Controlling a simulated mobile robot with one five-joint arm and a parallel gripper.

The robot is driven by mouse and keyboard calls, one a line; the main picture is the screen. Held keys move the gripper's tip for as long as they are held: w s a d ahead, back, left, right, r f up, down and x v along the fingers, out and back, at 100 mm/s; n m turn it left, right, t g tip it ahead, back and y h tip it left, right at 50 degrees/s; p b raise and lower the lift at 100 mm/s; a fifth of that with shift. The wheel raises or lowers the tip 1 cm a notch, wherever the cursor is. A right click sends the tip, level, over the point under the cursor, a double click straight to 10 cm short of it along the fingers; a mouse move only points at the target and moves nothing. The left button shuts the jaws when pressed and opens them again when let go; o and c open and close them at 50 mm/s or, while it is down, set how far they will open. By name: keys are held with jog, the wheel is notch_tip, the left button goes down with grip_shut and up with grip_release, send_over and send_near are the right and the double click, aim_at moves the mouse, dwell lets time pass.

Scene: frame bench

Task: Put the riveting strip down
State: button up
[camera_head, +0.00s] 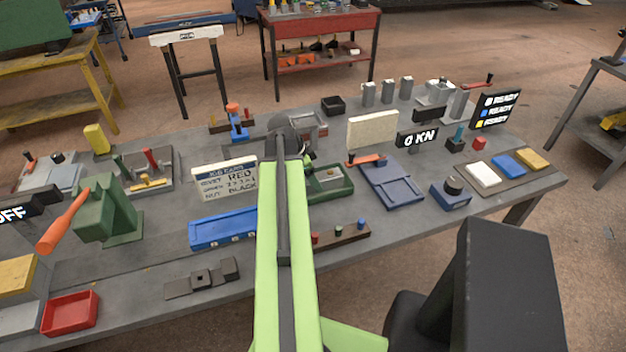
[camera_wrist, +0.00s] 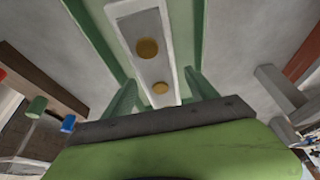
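In the wrist view a grey riveting strip (camera_wrist: 152,62) with two brass-coloured rivets and a pale border runs away from me. It lies between the walls of a green fixture (camera_wrist: 88,30). My gripper's (camera_wrist: 161,88) two green ridged fingers stand apart, one on either side of the strip's near end. Whether they touch it cannot be told. In the head view a green fixture (camera_head: 343,188) sits right of my arm, which covers the middle of the bench and hides the gripper. The strip cannot be made out clearly there.
A blue tray (camera_head: 222,232) lies left of my arm, with a sign board (camera_head: 226,180) behind it. A wooden block with coloured pegs (camera_head: 341,237) is in front of the fixture. A blue plate (camera_head: 391,184) lies to its right. A green lever press (camera_head: 104,212) stands at left.

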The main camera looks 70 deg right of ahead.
jog(key=shift+r+p, duration=0.45)
jog(key=shift+r, duration=0.05)
jog(key=p+v, duration=1)
jog(key=v, duration=0.1)
jog(key=shift+w+a+r, duration=0.1)
jog(key=shift+a+r, duration=0.05)
